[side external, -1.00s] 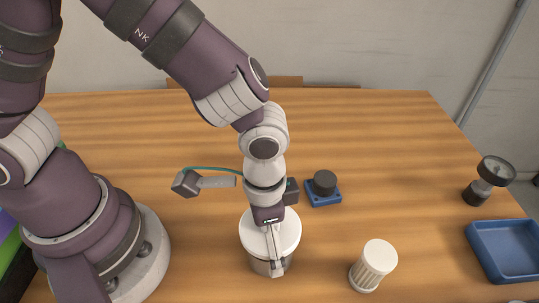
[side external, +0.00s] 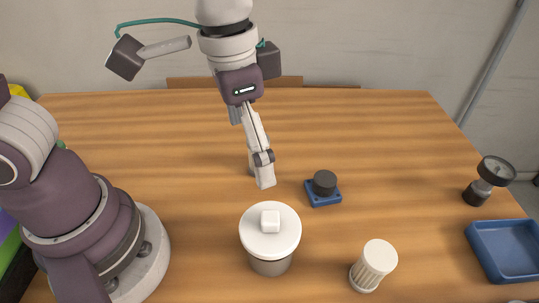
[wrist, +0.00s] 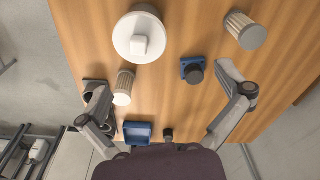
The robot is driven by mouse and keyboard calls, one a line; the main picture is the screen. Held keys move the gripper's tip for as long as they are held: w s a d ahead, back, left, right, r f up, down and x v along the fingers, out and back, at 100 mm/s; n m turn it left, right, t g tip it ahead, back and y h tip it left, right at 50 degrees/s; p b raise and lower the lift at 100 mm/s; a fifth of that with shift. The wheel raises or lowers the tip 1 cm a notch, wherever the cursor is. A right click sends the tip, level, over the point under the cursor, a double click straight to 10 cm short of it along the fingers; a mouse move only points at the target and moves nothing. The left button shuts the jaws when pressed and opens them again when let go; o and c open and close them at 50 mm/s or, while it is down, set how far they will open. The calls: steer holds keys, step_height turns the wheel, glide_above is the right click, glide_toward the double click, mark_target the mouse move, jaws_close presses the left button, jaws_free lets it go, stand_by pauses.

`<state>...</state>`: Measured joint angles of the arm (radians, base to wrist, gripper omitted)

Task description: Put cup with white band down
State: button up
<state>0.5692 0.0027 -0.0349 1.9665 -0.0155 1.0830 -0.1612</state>
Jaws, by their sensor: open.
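A round grey cup (side external: 270,264) with a wide white top (side external: 255,238) and a small white square knob stands upright on the table; it best fits the cup with the white band. In the wrist view, the same white top (wrist: 125,30) is near the upper edge. My gripper (side external: 264,180) is above and behind the cup in the side view, clear of its knob. In the wrist view my gripper (wrist: 167,100) has its two fingers spread wide with nothing between them.
A ribbed white-topped cylinder (side external: 374,268) stands right of the cup. A dark knob on a blue base (side external: 323,188) sits behind. A blue tray (side external: 503,250) and a dark gauge-like part (side external: 488,180) are far right. Another ribbed cylinder (wrist: 245,30) shows in the wrist view.

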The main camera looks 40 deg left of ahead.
steer(key=s+a+r+n+t, duration=0.2)
steer(key=a+n+t, duration=0.2)
steer(key=a, duration=0.8)
steer(key=shift+a+r+n+t, duration=0.3)
steer(key=shift+n+t, duration=0.1)
steer(key=shift+n, duration=0.1)
